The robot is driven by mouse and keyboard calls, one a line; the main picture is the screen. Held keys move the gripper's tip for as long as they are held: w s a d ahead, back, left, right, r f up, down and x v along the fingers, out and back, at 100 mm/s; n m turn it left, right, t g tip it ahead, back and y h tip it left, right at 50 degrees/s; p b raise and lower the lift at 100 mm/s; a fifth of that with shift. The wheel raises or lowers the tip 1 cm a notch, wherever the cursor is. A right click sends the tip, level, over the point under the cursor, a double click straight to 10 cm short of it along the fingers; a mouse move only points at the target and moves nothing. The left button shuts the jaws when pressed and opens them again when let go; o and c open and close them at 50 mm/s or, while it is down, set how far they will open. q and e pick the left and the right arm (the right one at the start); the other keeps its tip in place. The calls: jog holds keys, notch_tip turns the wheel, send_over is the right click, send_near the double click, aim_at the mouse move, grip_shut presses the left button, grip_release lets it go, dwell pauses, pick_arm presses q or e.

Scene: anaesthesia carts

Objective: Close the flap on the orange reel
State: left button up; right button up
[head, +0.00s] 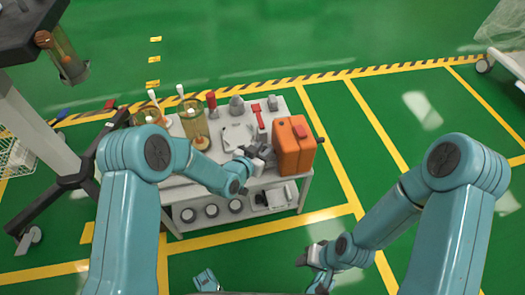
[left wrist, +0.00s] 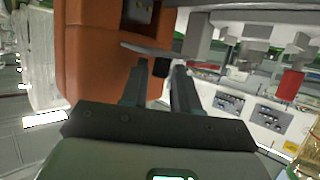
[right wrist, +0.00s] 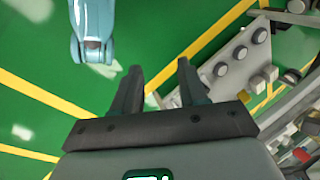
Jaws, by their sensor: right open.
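The orange reel (head: 288,148) is a boxy orange housing at the right end of the white cart top. It fills the upper left of the left wrist view (left wrist: 92,50). A thin grey plate (left wrist: 145,49), possibly its flap, sticks out from the reel's side, with a dark piece (left wrist: 162,67) at its end. My left gripper (head: 264,156) is at the reel's left side. Its fingers (left wrist: 159,74) are apart, with the dark piece showing between the tips; contact cannot be told. My right gripper (head: 306,258) is open and empty, low over the floor in front of the cart.
The white cart (head: 238,190) holds clear canisters (head: 194,118), a red-handled item (head: 259,118) and other small parts on top. Round items (head: 211,211) sit on its lower shelf. A dark stand (head: 60,183) is at left.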

pick_arm(q)
grip_shut()
pick_arm(e)
jog(key=shift+f, duration=0.15)
